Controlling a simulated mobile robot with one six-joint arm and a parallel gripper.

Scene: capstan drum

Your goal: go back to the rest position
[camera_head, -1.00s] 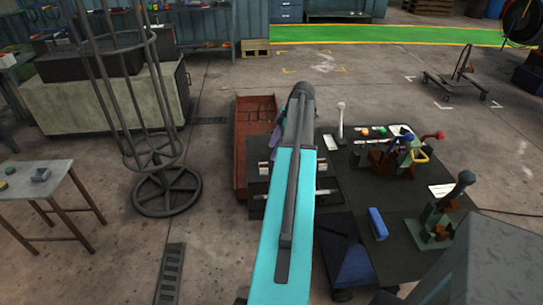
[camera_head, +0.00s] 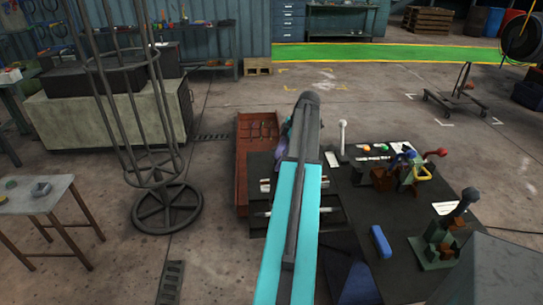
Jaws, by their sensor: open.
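My teal and grey arm reaches forward from the bottom middle, over the left part of a dark workbench (camera_head: 357,213). My gripper is not visible; the far end of the arm hides it. A purple and teal piece shows just left of the arm's far end, too small to tell what it is. Levers with white, red and blue knobs stand on the bench. The white-knobbed lever (camera_head: 342,138) is right of the arm's end, apart from it in the picture.
A green lever stand (camera_head: 437,243) and a blue block (camera_head: 381,242) are on the bench's right side. A reddish-brown open bin (camera_head: 242,190) is left of the arm. A tall round metal cage (camera_head: 166,206) stands farther left, with clear floor between them.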

